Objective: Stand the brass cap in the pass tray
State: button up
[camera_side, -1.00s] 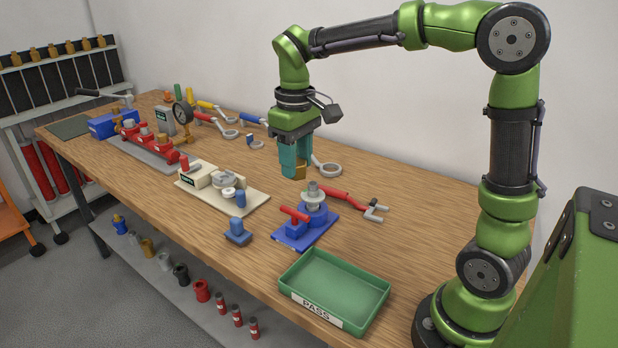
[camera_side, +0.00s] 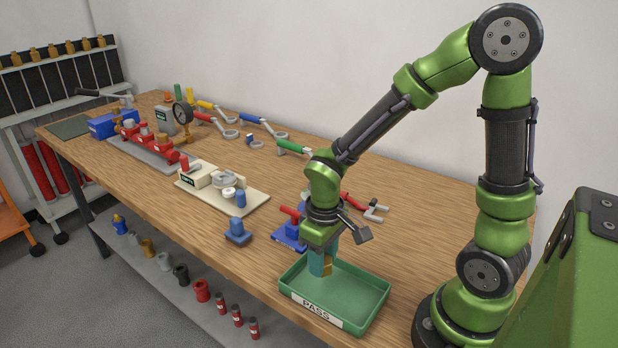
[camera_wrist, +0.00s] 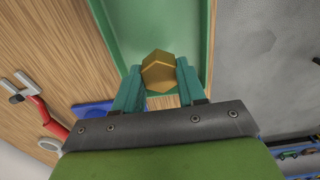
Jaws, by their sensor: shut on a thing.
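The brass cap (camera_wrist: 159,72) is a hexagonal gold-brown piece held between the two teal fingers of my gripper (camera_wrist: 160,85) in the wrist view. The tray also fills the upper middle of the wrist view (camera_wrist: 150,22). I cannot tell whether the cap touches the tray floor. The tray is otherwise empty where I see it.
A blue vise fixture (camera_side: 288,232) stands just behind the tray, partly hidden by my gripper. A red-handled wrench (camera_side: 362,203) lies behind it. The tray is close to the table's front edge.

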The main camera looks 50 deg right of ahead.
aim_at(322, 285)
jog(key=shift+f, duration=2.25)
jog(key=shift+f, duration=0.15)
jog(key=o, duration=1.2)
jog(key=shift+c, duration=0.2)
notch_tip(322, 285, up, 12)
jog(key=shift+r, duration=0.1)
jog(key=s+r+m+t+y, duration=0.2)
jog(key=s+r+m+t, duration=0.2)
jog(key=r+t, duration=0.3)
jog(key=shift+s+r, duration=0.15)
jog(key=shift+r, duration=1.8)
